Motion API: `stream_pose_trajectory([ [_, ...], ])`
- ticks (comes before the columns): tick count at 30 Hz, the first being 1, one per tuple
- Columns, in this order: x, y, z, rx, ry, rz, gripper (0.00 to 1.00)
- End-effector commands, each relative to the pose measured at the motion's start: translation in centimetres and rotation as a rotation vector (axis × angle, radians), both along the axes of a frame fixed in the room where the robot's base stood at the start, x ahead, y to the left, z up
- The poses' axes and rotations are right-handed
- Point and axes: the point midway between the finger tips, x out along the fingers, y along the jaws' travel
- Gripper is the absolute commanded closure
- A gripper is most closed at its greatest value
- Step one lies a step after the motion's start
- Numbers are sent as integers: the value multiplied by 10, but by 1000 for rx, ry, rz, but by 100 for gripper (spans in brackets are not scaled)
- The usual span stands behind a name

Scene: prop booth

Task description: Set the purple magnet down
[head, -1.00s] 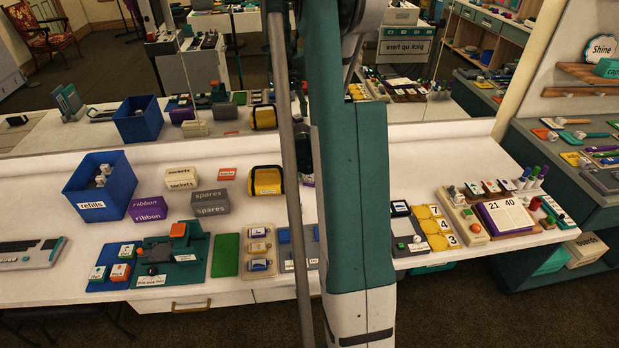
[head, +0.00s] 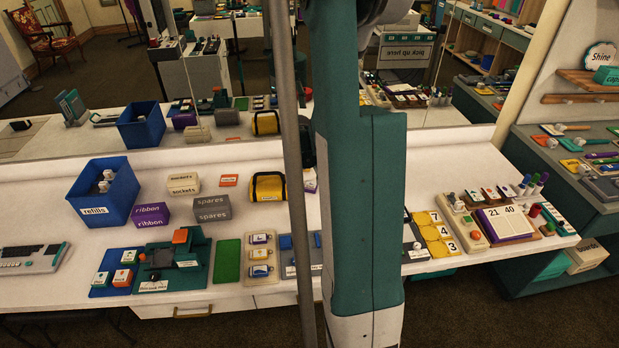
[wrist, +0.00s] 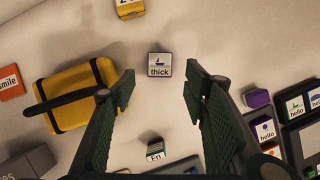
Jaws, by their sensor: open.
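A small purple-edged magnet (wrist: 159,65) with a white face, a boat picture and the word "thick" lies on the pale tabletop in the wrist view. I take it as the purple magnet. It also shows in the head view (head: 310,180), partly behind a grey pole. My gripper (wrist: 160,86) is open, with its fingers apart on either side in the wrist view. The magnet appears between and just beyond the fingertips, with neither finger seen touching it. In the head view my arm hides the gripper.
A yellow bag with black straps (wrist: 76,96) lies close to the left finger. A small block marked "Fri" (wrist: 156,149) stands between the fingers' bases. A purple block (wrist: 257,98) and several "hello" pieces are at right. Bare tabletop surrounds the magnet.

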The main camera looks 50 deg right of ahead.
Motion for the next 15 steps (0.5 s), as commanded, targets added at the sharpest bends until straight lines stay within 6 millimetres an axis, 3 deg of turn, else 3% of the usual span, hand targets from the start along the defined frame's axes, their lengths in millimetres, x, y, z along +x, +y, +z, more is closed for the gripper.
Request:
stream_pose_trajectory([
  [6, -4, 9, 23, 0, 0, 1, 55],
  [15, -6, 15, 38, 0, 0, 1, 55],
])
